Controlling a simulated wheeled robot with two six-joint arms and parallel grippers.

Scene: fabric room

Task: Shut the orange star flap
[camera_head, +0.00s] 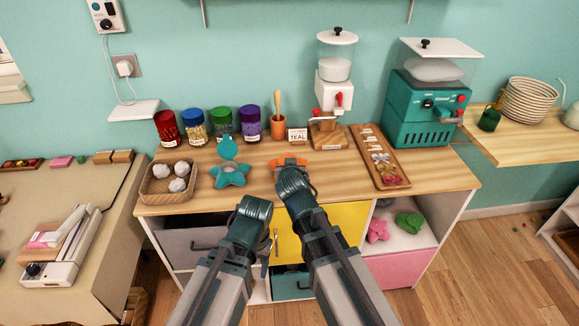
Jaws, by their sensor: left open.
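An orange piece (288,162) shows on the wooden counter just beyond my right arm, which hides most of it. I cannot tell its star shape or how its flap stands. A teal star (230,175) lies to its left, with a round teal flap (227,149) raised behind it. My left gripper (265,268) is open, pointing down in front of the cabinet, below the counter top and away from the orange piece. It is small and partly hidden by my arm. My right arm reaches up to the counter's front edge; its gripper is hidden behind the arm.
A basket of white balls (146,186) stands on the left of the counter (340,188). Several jars (222,122), an orange cup (278,125), a TEAL card (297,136), a white dispenser (333,92) and a teal machine (420,110) line the back. A wooden tray (395,180) lies right.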

